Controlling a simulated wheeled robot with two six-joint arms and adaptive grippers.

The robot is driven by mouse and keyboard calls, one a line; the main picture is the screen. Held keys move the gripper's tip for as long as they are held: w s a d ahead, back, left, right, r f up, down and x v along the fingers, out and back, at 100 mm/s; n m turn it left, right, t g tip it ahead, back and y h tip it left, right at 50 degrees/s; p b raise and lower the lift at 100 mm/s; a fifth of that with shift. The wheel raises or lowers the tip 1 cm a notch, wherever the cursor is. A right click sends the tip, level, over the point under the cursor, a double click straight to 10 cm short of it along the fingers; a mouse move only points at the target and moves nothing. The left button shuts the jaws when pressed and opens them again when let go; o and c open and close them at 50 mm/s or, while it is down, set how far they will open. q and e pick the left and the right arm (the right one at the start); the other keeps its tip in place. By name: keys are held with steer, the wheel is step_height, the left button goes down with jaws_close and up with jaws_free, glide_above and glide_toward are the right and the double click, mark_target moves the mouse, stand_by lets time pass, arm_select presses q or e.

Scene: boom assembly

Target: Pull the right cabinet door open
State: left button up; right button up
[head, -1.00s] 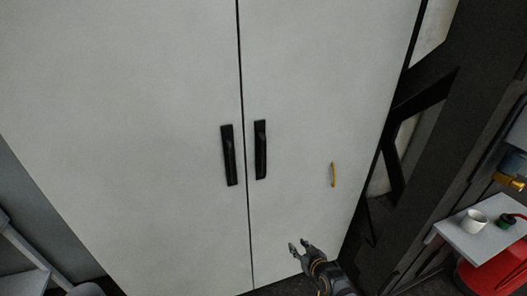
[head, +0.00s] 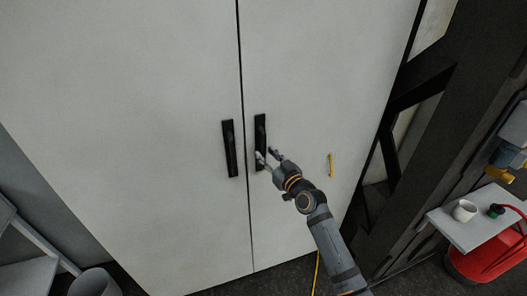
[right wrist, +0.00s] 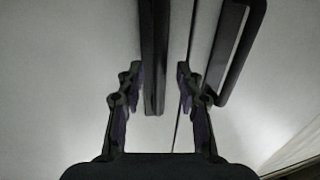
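The right cabinet door (head: 310,90) is a tall white panel, shut flush beside the left door (head: 150,100). Its black vertical handle (head: 260,128) stands just right of the seam; its lower end is partly hidden by my gripper. My right gripper (head: 266,157) is at the lower part of this handle with fingers apart. In the right wrist view, the open fingers (right wrist: 158,88) have a black handle (right wrist: 154,55) between them in the picture, nearer the left finger; I see no clear contact. The other handle (right wrist: 243,45) lies outside the right finger. My left gripper is not in view.
The left door's black handle (head: 229,148) is close by, across the seam. A small yellow handle (head: 331,165) is on the right door. A dark metal frame (head: 425,150) stands right of the cabinet. A small table (head: 470,233) with a white cup (head: 464,210) is at far right.

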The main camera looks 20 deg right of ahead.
steer(key=shift+x, duration=1.3)
jaws_close()
